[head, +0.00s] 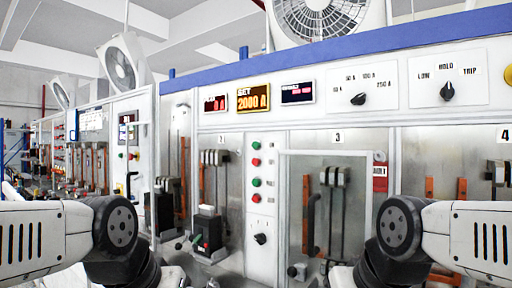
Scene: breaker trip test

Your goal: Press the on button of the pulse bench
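The pulse bench is a long white and grey panel with a blue top rail (340,50). A narrow white strip on it carries a column of buttons: an upper green button (256,145), an upper red button (256,162), a lower green button (256,182) and a lower red button (256,198). Their labels are too small to read. A black rotary knob (260,239) sits below them. Both my arms show at the bottom left and right, bent downward, clear of the buttons. My grippers are out of sight below the picture.
An amber display (253,98) reads 2000 A. Selector knobs (447,92) sit at the upper right. A framed clear door (326,205) with a dark handle stands right of the buttons. A breaker (208,228) stands left of them. Fans stand above.

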